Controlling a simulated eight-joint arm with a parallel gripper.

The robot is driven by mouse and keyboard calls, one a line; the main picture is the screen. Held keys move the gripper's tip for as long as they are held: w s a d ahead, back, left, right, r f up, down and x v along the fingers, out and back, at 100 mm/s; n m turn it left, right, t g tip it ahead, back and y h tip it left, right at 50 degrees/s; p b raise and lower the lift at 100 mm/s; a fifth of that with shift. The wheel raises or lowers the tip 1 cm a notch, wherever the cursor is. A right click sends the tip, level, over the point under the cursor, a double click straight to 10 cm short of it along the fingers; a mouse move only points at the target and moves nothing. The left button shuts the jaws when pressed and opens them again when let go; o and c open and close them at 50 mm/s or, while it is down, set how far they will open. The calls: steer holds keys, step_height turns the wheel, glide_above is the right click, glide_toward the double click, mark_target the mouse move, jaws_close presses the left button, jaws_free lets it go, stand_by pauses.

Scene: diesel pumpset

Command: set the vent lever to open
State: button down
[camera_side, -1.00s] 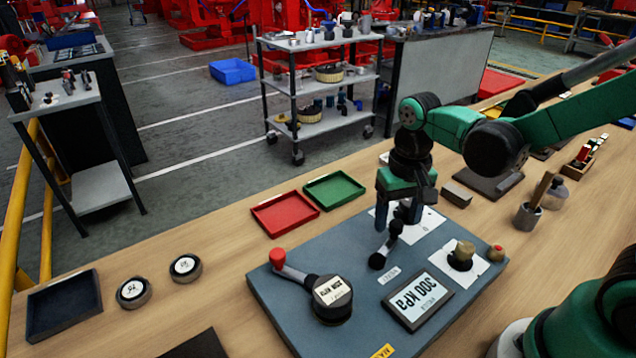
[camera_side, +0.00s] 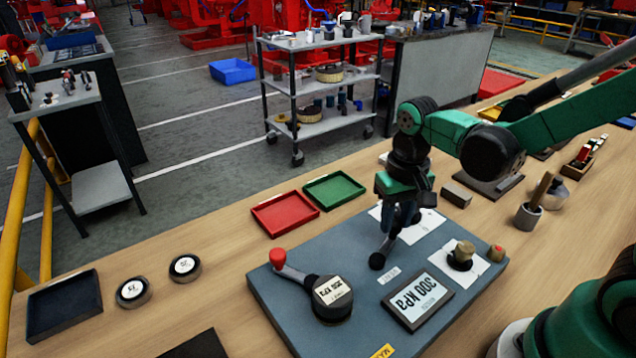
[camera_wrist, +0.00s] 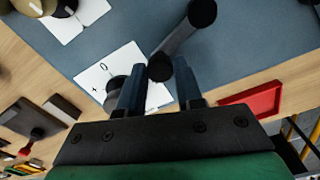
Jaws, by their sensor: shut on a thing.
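The vent lever has a round black pivot (camera_side: 377,261) on the blue-grey panel (camera_side: 275,308), beside a small white label (camera_side: 389,275). Its grey bar (camera_wrist: 181,38) slants from the pivot to a black end knob (camera_wrist: 160,68) in the wrist view. My gripper (camera_side: 392,230) comes down from above and is shut on the lever's end. The knob sits between the two fingertips in the wrist view, while the fingers hide it in the side view. The bar points away from the front edge, slightly right, in the side view.
A red-tipped lever on a round black body (camera_side: 332,299) stands left on the panel. A 300 kPa display (camera_side: 418,300) and a brass knob (camera_side: 462,254) are to the right. A grey knob on a white plate (camera_wrist: 95,70) is close to my fingers. Red (camera_side: 285,213) and green (camera_side: 334,191) trays lie behind.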

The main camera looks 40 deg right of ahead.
steer(key=w+n, duration=0.1)
steer(key=n, duration=0.1)
steer(key=w+a+n, duration=0.1)
steer(key=n, duration=0.2)
steer(key=shift+w+a, duration=0.1)
steer(key=shift+a, duration=0.1)
steer(key=shift+w+a+n, duration=0.2)
steer(key=shift+a+n, duration=0.1)
steer(key=shift+n, duration=0.55)
steer(key=shift+w+a+n, duration=0.2)
steer(key=shift+a+n, duration=0.15)
steer(key=shift+n, duration=0.55)
steer(key=shift+w+a+n, duration=0.2)
steer(key=shift+a+n, duration=0.1)
steer(key=shift+n, duration=0.55)
steer(key=c, duration=0.6)
jaws_free()
steer(key=shift+r, duration=2.8)
